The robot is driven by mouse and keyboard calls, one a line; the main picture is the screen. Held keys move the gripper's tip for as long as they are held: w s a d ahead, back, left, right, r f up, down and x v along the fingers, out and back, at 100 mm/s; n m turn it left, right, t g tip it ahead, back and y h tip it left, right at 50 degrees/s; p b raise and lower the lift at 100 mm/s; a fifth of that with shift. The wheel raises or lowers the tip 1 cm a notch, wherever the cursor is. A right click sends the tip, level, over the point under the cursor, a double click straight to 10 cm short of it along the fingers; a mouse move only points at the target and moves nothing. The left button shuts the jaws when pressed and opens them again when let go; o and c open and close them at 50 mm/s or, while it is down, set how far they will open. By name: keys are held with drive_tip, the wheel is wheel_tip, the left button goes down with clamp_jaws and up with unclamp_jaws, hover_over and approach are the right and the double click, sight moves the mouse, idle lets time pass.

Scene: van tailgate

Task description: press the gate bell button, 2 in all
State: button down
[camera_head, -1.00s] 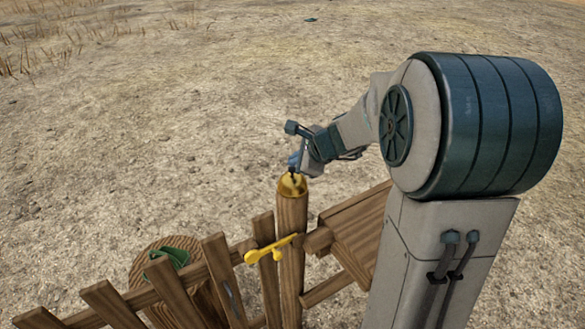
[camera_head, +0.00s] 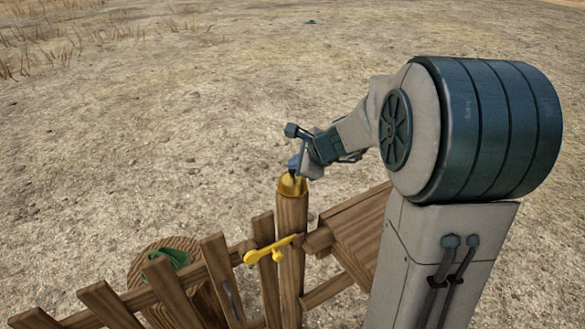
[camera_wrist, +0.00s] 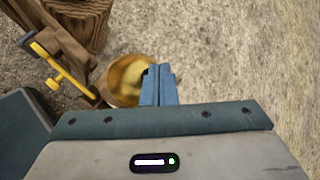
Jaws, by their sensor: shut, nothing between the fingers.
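The gate bell (camera_head: 292,186) is a round brass piece on top of a wooden gate post (camera_head: 291,245). In the wrist view the bell (camera_wrist: 126,80) lies just beyond and left of my fingertips, partly hidden behind them. I cannot make out a separate button on it. My gripper (camera_head: 293,174) is above the bell in the head view, pointing down at it. In the wrist view my gripper (camera_wrist: 159,72) has its blue fingers together with nothing between them. I cannot tell whether the fingertips touch the bell.
A yellow latch (camera_head: 272,250) is on the gate beside the post. A picket fence (camera_head: 165,285) runs left, with a round wooden top (camera_head: 140,268) behind it bearing a green cloth-like thing (camera_head: 172,258). A wooden box-like structure (camera_head: 355,230) stands right. Open dirt lies beyond.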

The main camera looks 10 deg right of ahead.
drive_tip(key=shift+r, duration=0.15)
drive_tip(key=shift+r+p, duration=0.85)
wheel_tip(320, 180, up, 5)
drive_tip(key=p, duration=0.4)
idle(0.6)
